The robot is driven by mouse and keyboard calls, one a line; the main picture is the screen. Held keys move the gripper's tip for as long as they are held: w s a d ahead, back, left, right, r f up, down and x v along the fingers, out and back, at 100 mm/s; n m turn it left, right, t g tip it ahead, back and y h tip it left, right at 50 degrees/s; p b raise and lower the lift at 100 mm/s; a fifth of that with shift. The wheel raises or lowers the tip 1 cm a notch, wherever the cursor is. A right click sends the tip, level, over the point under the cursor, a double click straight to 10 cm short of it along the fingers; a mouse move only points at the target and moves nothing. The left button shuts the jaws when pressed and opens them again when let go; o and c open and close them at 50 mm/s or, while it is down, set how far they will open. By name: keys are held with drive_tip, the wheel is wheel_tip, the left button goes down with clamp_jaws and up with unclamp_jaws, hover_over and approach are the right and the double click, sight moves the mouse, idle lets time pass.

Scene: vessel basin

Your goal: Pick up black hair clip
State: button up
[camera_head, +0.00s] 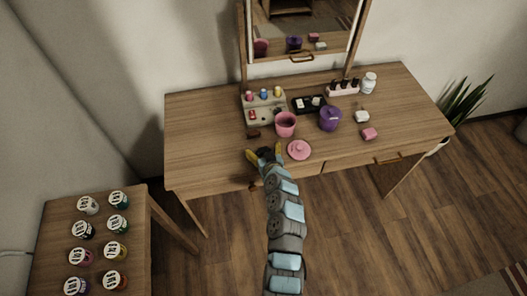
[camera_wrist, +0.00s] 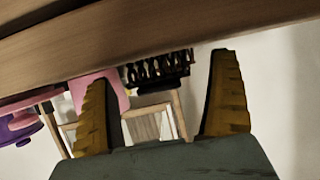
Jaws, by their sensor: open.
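The black hair clip (camera_wrist: 157,68), with a row of dark teeth, shows in the wrist view between the fingertips and seemingly beyond them. In the head view a small dark brown piece (camera_head: 253,134), likely the clip, lies on the table left of the pink cup (camera_head: 286,124). My gripper (camera_head: 265,152) is at the table's front edge, just short of that piece. In the wrist view my gripper (camera_wrist: 160,75) is open with its two yellow-brown fingers wide apart and nothing between them. I cannot tell the exact gap to the clip.
A pink lid (camera_head: 299,150) lies close right of my gripper. A purple pot (camera_head: 330,119), black tray (camera_head: 308,104) and grey organizer (camera_head: 263,107) stand behind. The left part of the dressing table (camera_head: 205,135) is clear. A side table (camera_head: 52,215) with several jars stands at lower left.

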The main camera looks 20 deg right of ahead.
drive_tip(key=c, duration=1)
drive_tip(key=shift+r, duration=0.1)
